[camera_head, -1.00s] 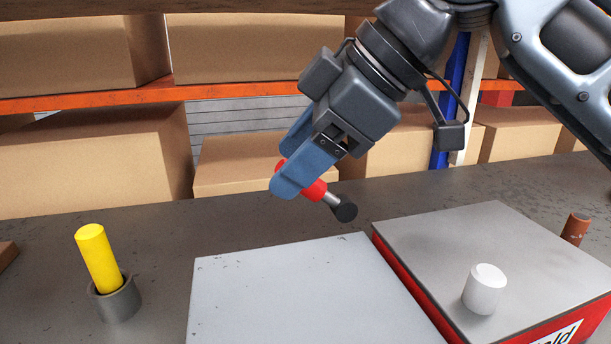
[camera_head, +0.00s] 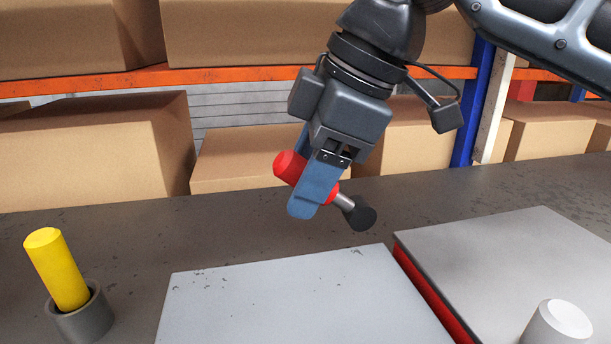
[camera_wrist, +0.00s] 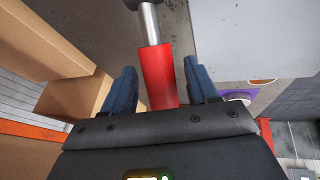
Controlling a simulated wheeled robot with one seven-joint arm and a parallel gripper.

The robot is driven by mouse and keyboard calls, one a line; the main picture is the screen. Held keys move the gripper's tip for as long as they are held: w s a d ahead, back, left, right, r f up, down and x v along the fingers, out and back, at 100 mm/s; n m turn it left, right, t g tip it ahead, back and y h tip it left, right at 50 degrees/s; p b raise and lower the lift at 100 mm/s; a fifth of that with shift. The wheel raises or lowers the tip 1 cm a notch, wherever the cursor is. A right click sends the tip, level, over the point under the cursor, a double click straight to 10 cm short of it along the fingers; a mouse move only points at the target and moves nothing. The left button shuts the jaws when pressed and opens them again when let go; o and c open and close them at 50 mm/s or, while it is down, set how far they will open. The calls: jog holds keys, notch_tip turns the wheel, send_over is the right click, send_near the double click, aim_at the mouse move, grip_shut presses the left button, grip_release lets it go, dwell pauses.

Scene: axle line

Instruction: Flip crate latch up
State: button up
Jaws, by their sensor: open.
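A red handle (camera_head: 287,167) with a short metal shaft and a black round end (camera_head: 361,213) slants down to the right in the head view. I cannot tell whether it is the crate latch, or whether its black end touches anything. My gripper (camera_head: 308,190) is open, pointing down, with the handle between its blue fingers. In the wrist view the red handle (camera_wrist: 158,77) shows between the fingers with a gap on each side. A red-sided crate (camera_head: 430,287) with a grey top stands at the right; no other latch is visible on it.
A light grey panel (camera_head: 300,300) lies in front of my gripper, left of the crate. A white knob (camera_head: 558,322) stands on the crate top. A yellow cylinder (camera_head: 57,268) sits in a grey holder (camera_head: 82,320) at the left. Cardboard boxes (camera_head: 85,150) fill the shelves behind.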

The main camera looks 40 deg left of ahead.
jog(key=shift+a+f, duration=0.1)
jog(key=shift+f, duration=0.1)
grip_shut()
dwell(0.5)
